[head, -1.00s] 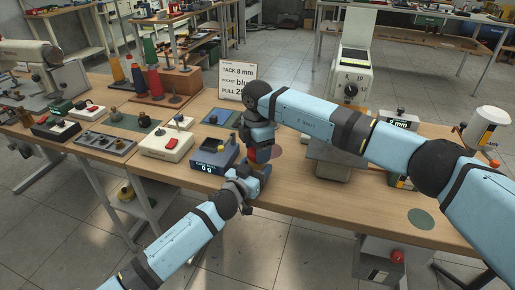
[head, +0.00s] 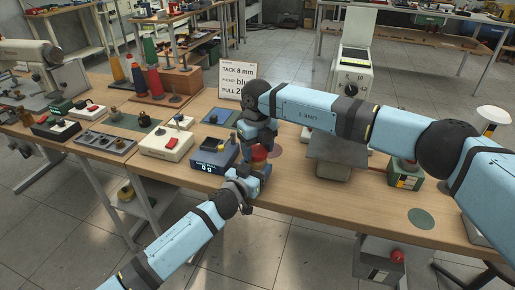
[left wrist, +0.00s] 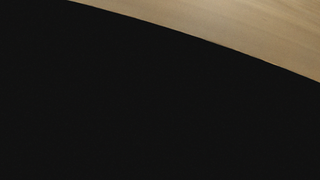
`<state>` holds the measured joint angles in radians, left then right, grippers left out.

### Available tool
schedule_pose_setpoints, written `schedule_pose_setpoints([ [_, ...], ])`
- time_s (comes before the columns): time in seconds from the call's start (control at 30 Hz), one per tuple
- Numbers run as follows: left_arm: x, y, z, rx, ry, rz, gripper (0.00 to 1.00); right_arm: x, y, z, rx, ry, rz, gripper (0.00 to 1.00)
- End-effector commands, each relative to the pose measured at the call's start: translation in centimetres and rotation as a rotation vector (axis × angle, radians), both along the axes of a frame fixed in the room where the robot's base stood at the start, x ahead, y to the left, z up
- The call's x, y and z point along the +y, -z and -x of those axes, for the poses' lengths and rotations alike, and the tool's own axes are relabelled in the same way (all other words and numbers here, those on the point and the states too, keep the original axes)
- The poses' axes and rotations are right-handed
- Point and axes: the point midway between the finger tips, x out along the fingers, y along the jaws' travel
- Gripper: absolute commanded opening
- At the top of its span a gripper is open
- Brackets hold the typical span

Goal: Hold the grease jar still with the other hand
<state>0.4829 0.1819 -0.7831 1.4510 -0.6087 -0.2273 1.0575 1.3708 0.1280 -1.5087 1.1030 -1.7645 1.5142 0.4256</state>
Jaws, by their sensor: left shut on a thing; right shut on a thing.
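The grease jar (head: 258,167) stands near the table's front edge in the head view, with a yellowish body and a red lid (head: 260,152). My left gripper (head: 252,178) comes in from the front left, low at the jar, and is shut on its body. My right gripper (head: 255,146) comes down from above and is shut on the red lid. The fingers hide much of the jar, so I cannot tell whether lid and body are apart. The left wrist view is mostly black, with a strip of wooden tabletop at the upper right.
A blue scale (head: 213,158) stands just left of the jar, and a white box with a red switch (head: 166,145) is beyond it. A sign (head: 237,84) stands behind.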

Motion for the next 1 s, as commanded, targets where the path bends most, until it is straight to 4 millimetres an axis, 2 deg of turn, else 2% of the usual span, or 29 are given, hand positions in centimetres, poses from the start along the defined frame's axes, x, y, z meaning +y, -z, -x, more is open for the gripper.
schedule_pose_setpoints([
  [0.7,0.01,0.05,0.01,0.001,0.000,-0.001,0.00,0.03,-0.16,0.08,0.000,-1.606,0.000,0.32],
  [0.9,0.01,0.06,0.00,0.001,0.000,-0.001,0.00,0.03,-0.16,0.11,0.000,-1.967,-0.001,0.32],
  [1.0,0.01,0.06,0.00,0.001,0.000,-0.001,0.00,0.02,-0.15,0.12,0.001,-2.062,-0.001,0.32],
])
